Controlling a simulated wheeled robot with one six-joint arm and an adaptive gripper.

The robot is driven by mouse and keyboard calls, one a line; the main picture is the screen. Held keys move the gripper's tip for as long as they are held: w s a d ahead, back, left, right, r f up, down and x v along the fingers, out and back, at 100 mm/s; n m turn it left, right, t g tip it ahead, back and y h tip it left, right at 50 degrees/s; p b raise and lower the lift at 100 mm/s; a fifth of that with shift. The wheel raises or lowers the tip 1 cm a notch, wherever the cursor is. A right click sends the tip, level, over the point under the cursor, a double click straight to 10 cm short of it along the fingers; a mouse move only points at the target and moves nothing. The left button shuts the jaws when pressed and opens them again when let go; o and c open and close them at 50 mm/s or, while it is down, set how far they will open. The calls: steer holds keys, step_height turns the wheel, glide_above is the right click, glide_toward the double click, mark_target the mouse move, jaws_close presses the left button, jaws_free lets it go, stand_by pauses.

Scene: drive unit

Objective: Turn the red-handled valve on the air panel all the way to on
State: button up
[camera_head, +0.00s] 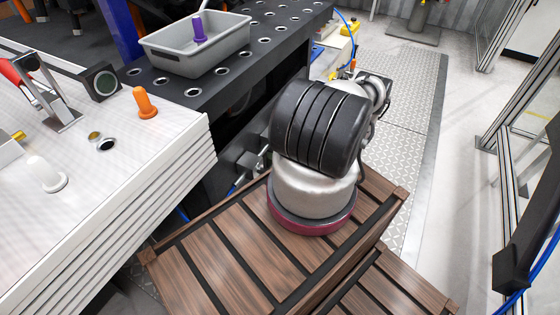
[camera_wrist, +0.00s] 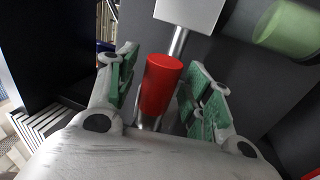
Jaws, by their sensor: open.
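In the wrist view, the red handle (camera_wrist: 160,85) of the valve is a smooth red cylinder between the two fingers. A short metal stem joins its upper end to a pale square block (camera_wrist: 188,12) at the top of the picture. My gripper (camera_wrist: 161,60) is open, with one green-padded finger on each side of the handle. A gap shows on both sides, and I see no firm contact. The dark grey panel (camera_wrist: 250,90) lies behind. I cannot make out the valve or the gripper in the head view.
A pale green cylinder (camera_wrist: 290,28) is right of the handle in the wrist view. In the head view, a perforated dark bench (camera_head: 265,45) carries a grey bin (camera_head: 165,55). A white slotted table (camera_head: 140,170) with orange and white knobs is at left. Floor at right is clear.

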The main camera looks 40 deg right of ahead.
steer(key=v, duration=1.1)
steer(key=shift+s, duration=0.35)
steer(key=shift+d+f, duration=0.1)
steer(key=shift+d, duration=0.05)
